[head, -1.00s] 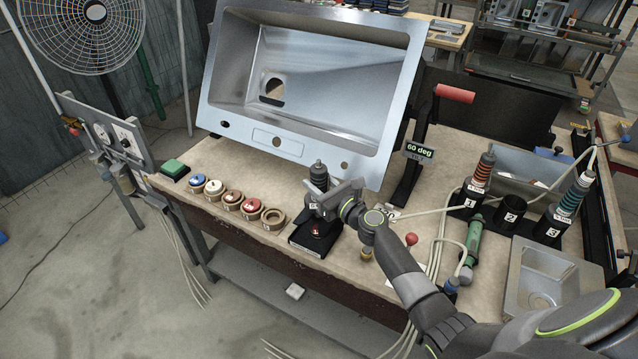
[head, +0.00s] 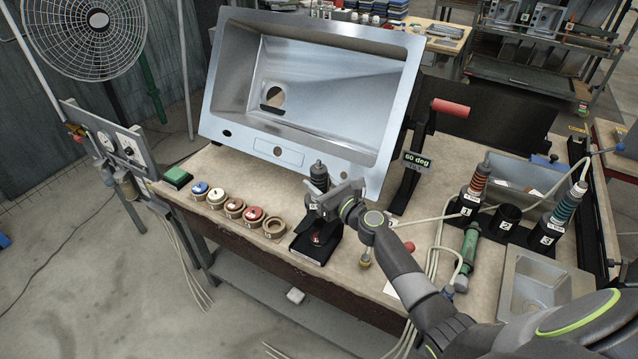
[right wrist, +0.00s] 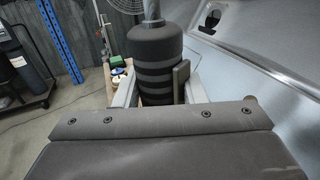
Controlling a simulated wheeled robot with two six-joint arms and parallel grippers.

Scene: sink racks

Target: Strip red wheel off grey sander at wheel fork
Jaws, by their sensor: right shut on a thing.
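The grey sander (head: 319,177) stands upright over the black wheel fork (head: 314,247) near the middle of the bench. My right gripper (head: 322,200) is shut on its body from the right. In the right wrist view the sander's dark banded body (right wrist: 156,65) sits between the fingers. A small red patch, apparently the red wheel (head: 317,238), shows low in the fork beneath the sander. I cannot tell whether the wheel still touches the sander. My left gripper is not in view.
A row of round holders (head: 235,208) with coloured wheels lies left of the fork; the holder nearest it (head: 274,227) looks empty. A tilted steel sink (head: 310,95) stands close behind. Hoses, a green tool (head: 469,246) and numbered tool holders (head: 508,217) are at right.

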